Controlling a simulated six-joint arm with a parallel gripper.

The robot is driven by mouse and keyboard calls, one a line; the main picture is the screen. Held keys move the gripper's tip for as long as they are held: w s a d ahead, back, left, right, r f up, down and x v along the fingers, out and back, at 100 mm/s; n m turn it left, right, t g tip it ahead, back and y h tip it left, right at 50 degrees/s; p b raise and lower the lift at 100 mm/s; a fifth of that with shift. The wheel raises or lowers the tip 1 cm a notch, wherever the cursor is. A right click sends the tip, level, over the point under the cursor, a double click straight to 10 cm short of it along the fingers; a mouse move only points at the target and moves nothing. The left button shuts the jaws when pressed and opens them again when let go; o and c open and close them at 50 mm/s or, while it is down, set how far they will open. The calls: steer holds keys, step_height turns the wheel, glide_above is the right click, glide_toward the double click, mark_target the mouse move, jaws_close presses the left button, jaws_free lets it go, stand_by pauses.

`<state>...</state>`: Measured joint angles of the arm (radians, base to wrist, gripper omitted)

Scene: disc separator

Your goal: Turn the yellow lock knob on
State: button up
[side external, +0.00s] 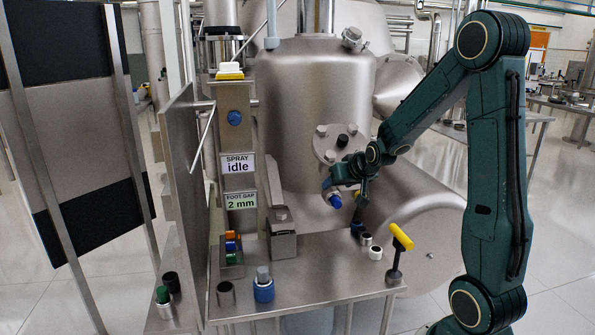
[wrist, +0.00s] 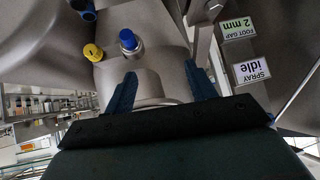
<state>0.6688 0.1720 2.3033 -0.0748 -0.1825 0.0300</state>
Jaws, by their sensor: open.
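A round yellow knob (wrist: 93,52) with a dark mark on it shows in the wrist view, left of a blue knob (wrist: 128,39) on the grey metal housing. My gripper (wrist: 164,78) is open, with nothing between its fingers; the yellow knob lies beyond and left of the left finger, apart from it. In the side external view my gripper (side external: 348,190) is at the vessel's lower front, close by the blue knob (side external: 335,201). I cannot make out the round yellow knob there. A yellow bar handle (side external: 402,237) stands on a black post at the table's right.
The steel table (side external: 300,291) carries a blue-based knob (side external: 263,284), a white-ringed knob (side external: 376,253) and several small parts. A panel (side external: 238,165) with signs "SPRAY idle" and "FOOT GAP 2 mm" stands left of the vessel (side external: 312,110). The table's front middle is clear.

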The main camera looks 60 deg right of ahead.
steer(key=s+a+r+n+y, duration=0.1)
steer(key=a+r, duration=0.2)
steer(key=a, duration=0.5)
steer(key=shift+r+n+y, duration=0.3)
steer(key=shift+n, duration=0.1)
steer(key=d+f+n+h, duration=0.2)
steer(key=d+f+h, duration=0.2)
steer(key=d, duration=0.8)
steer(key=d+f+n+g+h, duration=0.1)
steer(key=d+f+h, duration=0.4)
steer(key=d, duration=0.7)
steer(key=shift+s+n+h, duration=0.25)
steer(key=shift+n+h, duration=0.15)
steer(key=shift+n, duration=0.1)
steer(key=shift+f, duration=0.2)
